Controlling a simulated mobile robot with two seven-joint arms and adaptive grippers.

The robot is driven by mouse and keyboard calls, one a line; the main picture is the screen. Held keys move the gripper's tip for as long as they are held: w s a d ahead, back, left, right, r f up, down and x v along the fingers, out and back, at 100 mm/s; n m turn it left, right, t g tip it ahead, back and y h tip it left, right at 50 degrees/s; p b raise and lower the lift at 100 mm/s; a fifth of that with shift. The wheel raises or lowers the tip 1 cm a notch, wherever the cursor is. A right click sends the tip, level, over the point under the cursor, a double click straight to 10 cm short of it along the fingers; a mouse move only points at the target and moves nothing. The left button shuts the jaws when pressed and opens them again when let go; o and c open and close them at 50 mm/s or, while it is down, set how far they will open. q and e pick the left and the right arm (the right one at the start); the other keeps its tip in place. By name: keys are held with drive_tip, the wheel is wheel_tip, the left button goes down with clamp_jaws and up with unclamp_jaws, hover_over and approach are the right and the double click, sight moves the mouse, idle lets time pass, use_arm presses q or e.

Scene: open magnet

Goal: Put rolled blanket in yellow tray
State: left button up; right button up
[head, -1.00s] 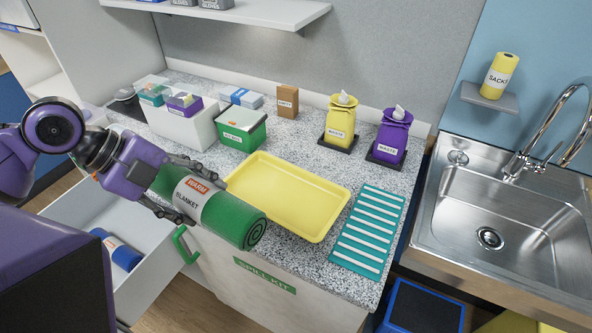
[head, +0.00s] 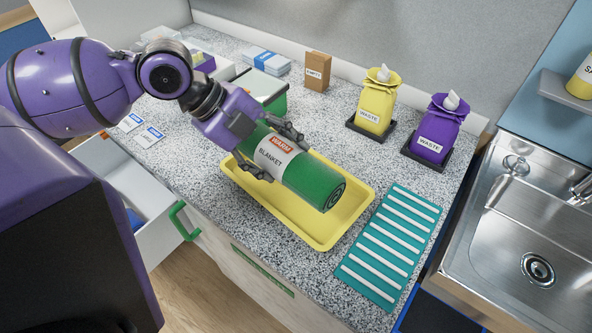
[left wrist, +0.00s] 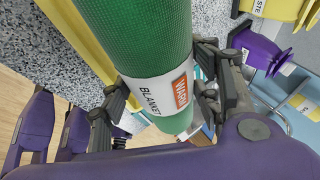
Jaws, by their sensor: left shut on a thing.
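The rolled blanket (head: 309,181) is a green roll with a white label reading "WARM BLANKET". My left gripper (head: 268,155) is shut around its labelled part. The blanket is over the yellow tray (head: 325,240), which lies on the speckled counter. I cannot tell whether the blanket touches the tray floor. In the left wrist view the blanket (left wrist: 140,45) runs between the fingers of my gripper (left wrist: 160,95), with a strip of the yellow tray (left wrist: 75,40) beside it. The blanket hides part of the tray. My right gripper is not in view.
A teal striped mat (head: 390,245) lies right of the tray. Yellow (head: 377,103) and purple (head: 437,128) waste bags and a brown box (head: 317,72) stand behind. A green bin (head: 262,90) is close behind the gripper. A sink (head: 520,240) is at right, an open drawer (head: 150,200) at left.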

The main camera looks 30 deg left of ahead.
use_arm(q)
drive_tip(key=shift+w+x, duration=0.2)
drive_tip(key=shift+x, duration=0.8)
drive_tip(key=shift+w+d+f+b, duration=0.1)
drive_tip(key=shift+w+f+b, duration=0.2)
drive_tip(key=shift+b, duration=0.05)
drive_tip(key=shift+w+d+f, duration=0.15)
drive_tip(key=shift+w+f, duration=0.1)
drive_tip(key=shift+f, duration=0.1)
wheel_tip(320, 180, down, 3)
drive_tip(key=shift+w+d+f+b, duration=0.1)
drive_tip(key=shift+f+b, duration=0.05)
drive_tip(key=shift+b, duration=0.35)
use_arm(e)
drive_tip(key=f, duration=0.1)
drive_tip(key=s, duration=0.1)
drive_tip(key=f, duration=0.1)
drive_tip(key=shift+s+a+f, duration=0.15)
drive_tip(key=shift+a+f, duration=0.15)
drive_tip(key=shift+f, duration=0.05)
use_arm(q)
drive_tip(key=o, duration=1.6)
